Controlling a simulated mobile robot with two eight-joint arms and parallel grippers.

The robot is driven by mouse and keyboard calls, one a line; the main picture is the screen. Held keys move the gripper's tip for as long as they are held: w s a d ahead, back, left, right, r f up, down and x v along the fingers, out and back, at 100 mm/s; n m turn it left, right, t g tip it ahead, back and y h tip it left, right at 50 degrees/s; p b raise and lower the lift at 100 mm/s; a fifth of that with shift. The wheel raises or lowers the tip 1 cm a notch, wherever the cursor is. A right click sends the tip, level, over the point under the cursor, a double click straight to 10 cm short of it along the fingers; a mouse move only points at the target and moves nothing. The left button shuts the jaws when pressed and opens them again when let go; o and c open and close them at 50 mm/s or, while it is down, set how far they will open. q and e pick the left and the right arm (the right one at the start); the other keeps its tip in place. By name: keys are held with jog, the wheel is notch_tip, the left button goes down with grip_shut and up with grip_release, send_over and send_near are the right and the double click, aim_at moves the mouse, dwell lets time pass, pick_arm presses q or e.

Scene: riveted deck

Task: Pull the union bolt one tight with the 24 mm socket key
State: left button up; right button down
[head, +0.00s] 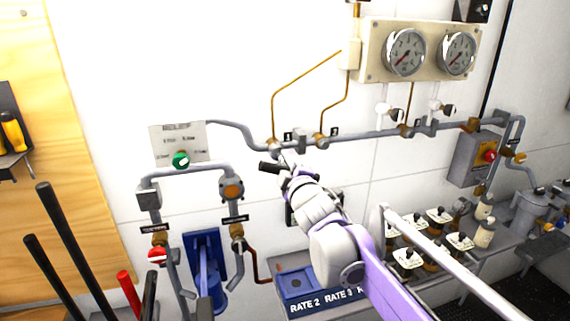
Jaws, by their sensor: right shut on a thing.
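Union bolt one (272,146) is a brass fitting on the grey wall pipe, beside a small dark label that seems to read 1. My right gripper (287,170) is just below it, at the end of the white and lilac arm from the lower right. It is shut on the socket key (268,167), whose black handle sticks out to the left. The key's head is mostly hidden by the gripper and lies close to the bolt; I cannot tell whether it is seated. My left gripper is not in view.
A second brass union (321,141) sits to the right on the same pipe. Two gauges (405,52) hang above right. Long lever handles (60,250) rise at lower left.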

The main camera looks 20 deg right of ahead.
jog(key=shift+w, duration=0.35)
dwell(0.6)
jog(key=shift+m, duration=0.5)
jog(key=shift+r, duration=0.1)
jog(key=shift+n, duration=0.3)
jog(key=shift+s, duration=0.15)
jog(key=shift+s+d, duration=0.1)
jog(key=shift+s, duration=2.6)
